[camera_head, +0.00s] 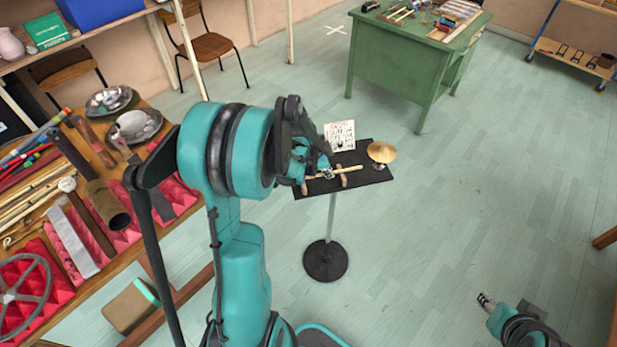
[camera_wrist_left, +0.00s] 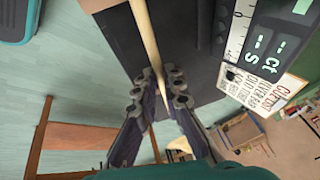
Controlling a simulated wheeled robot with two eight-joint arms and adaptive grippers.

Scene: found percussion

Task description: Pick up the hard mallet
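A pale wooden stick, which I take for the hard mallet (camera_head: 352,169), lies across two small brownish rests on a black stand tray (camera_head: 374,176). My left gripper (camera_head: 325,172) is over its left part, and my arm hides some of that end. In the left wrist view the stick (camera_wrist_left: 146,32) runs from the top edge down to my fingertips (camera_wrist_left: 163,82). The tips are close together on either side of it; contact cannot be made out. The mallet's head is not clearly visible. My right gripper (camera_head: 486,302) is low at the right, far from the tray, its finger gap too small to judge.
A small brass cymbal (camera_head: 382,151) stands on the tray's right end, with a printed card (camera_head: 340,135) behind. A crowded wooden bench (camera_head: 147,108) is at left. A green desk (camera_head: 400,62) stands at the back. Open floor lies right of the stand.

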